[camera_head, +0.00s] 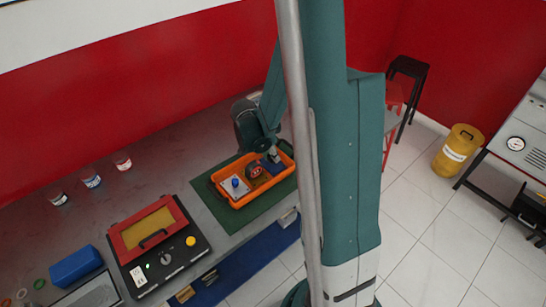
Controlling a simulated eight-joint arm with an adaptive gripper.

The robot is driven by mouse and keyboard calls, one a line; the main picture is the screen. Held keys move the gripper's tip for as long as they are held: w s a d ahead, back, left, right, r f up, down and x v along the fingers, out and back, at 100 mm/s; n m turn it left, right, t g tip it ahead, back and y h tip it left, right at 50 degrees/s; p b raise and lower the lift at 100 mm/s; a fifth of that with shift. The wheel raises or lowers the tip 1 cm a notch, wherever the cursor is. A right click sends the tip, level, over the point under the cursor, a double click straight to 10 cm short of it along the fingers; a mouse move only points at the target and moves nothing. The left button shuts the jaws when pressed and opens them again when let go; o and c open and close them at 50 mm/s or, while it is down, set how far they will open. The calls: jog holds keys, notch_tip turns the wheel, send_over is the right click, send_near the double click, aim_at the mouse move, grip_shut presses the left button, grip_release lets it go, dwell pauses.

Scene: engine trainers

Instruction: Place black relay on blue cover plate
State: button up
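An orange tray (246,203) lies on a green mat on the workbench. Inside it, a small flat blue piece (271,167) shows at the right, perhaps the blue cover plate. I cannot make out the black relay for certain; dark parts in the tray are too small to tell. My gripper (274,157) points down over the right part of the tray, close to the blue piece. Its fingers are small and partly hidden, so I cannot tell whether they are open or hold anything.
The tray also holds a light plate with a blue knob (235,183) and a round red-marked part (255,171). A red-framed control box (150,240), a blue box (76,265) and several small jars stand left on the bench. The green mat (236,219) has bare margin.

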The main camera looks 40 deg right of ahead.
jog(key=shift+f, duration=0.3)
jog(key=o, duration=0.8)
jog(key=shift+r, duration=0.15)
jog(key=p+v, duration=0.2)
jog(key=v, duration=1)
dwell(0.6)
jog(key=shift+a, duration=0.1)
jog(key=s+a+r+n+t+y, duration=0.1)
jog(key=s+a+r+n+t, duration=0.1)
jog(key=s+a+r+n, duration=0.2)
jog(key=s+a+r+n+t+y, duration=0.2)
jog(key=s+a+r+n, duration=0.2)
jog(key=a+r+n, duration=0.3)
jog(key=s+a+r+n+t+y, duration=0.1)
jog(key=s+a+r+n+t, duration=0.2)
jog(key=a, duration=0.9)
notch_tip(320, 180, up, 4)
jog(key=s+n, duration=0.2)
jog(key=n, duration=0.2)
